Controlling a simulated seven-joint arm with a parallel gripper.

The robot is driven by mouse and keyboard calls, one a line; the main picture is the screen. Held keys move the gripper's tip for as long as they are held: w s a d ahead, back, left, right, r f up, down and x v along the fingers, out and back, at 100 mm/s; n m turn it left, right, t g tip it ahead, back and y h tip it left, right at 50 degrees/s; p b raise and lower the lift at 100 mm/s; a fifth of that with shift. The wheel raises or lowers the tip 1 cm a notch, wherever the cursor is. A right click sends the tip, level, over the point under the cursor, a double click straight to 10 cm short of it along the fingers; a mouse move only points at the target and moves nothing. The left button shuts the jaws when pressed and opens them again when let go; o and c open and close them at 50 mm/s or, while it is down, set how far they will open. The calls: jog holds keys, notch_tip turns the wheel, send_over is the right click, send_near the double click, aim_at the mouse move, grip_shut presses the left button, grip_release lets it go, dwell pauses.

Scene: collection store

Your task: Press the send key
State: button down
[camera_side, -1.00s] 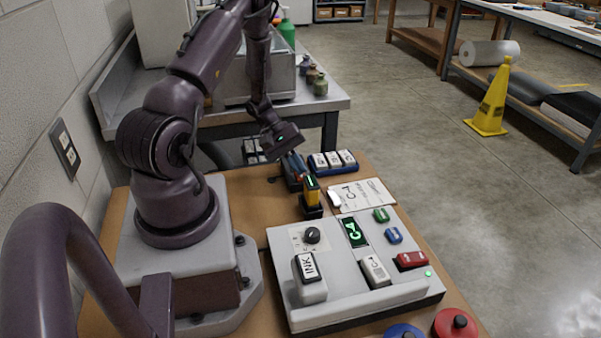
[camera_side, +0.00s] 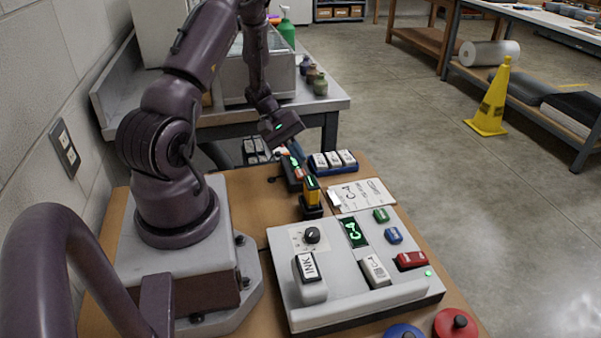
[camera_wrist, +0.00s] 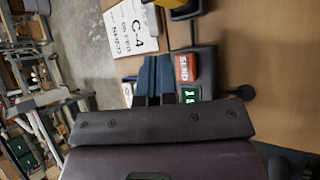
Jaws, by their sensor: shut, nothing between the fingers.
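The send key (camera_wrist: 183,68) is a small orange-red key lettered SEND. It sits on a dark handheld unit (camera_wrist: 207,72), beside a small green lit display (camera_wrist: 190,96). In the side view my gripper (camera_side: 284,152) is above the unit's far end. The fingers appear apart from the key.
A yellow-and-black block (camera_side: 312,192) stands just in front of the unit. A blue rack of white stamps (camera_side: 333,161) and a C-4 card (camera_side: 361,195) lie to the right. A large console (camera_side: 340,290) with an INK key fills the front of the bench.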

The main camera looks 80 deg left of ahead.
aim_at(292, 181)
jog(key=shift+r, duration=1.75)
jog(key=shift+s+f, duration=0.15)
jog(key=shift+s, duration=0.05)
jog(key=shift+s+d+f+g, duration=0.3)
jog(key=shift+s+d+g, duration=0.2)
jog(key=shift+s+g, duration=0.15)
jog(key=s+d+r+m+y, duration=0.1)
jog(key=d+r+m+y, duration=0.2)
jog(key=d+r+m, duration=0.5)
jog(key=s+d+r+m+t+y, duration=0.1)
jog(key=d+r+m+y, duration=0.3)
jog(key=d+r+m, duration=0.4)
jog(key=s+d+r, duration=0.1)
jog(key=d+r, duration=0.5)
jog(key=r, duration=0.3)
jog(key=shift+s+d, duration=0.2)
jog(key=shift+s, duration=0.1)
